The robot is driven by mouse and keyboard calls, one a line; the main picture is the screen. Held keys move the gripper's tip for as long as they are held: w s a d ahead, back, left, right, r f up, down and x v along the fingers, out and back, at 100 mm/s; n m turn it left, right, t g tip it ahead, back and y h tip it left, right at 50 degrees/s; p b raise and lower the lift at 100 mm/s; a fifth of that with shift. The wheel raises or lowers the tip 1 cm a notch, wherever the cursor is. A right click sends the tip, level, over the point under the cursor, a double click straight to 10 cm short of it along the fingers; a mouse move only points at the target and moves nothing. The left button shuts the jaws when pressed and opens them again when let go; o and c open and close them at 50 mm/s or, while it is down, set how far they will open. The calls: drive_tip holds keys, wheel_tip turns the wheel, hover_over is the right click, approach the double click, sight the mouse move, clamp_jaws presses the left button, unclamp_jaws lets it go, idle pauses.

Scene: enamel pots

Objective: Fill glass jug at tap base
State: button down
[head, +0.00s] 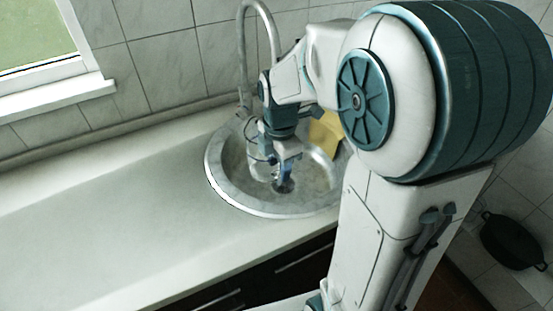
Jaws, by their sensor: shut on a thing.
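The metal tap (243,60) rises at the back of the round sink (222,182), and its curved spout arches to the right. My arm reaches over the sink from the right. My gripper (283,172) points down inside the basin and is shut on what looks like the clear glass jug (258,168). The jug's outline is faint against the basin, and my gripper hides part of it. I cannot tell the jug's tilt or whether there is water in it. The lower end of the spout is hidden behind my arm.
A yellow thing (325,130), perhaps a sponge or cloth, is at the back right of the sink, partly hidden by my arm. The pale counter (110,220) to the left is clear. A window (40,40) is at upper left. A dark pan (512,240) is at lower right.

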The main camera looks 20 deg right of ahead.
drive_tip(key=w+d+p, duration=0.2)
drive_tip(key=w+d, duration=0.4)
drive_tip(key=w, duration=0.6)
drive_tip(key=shift+d, duration=0.15)
drive_tip(key=shift+r, duration=0.1)
idle(6.5)
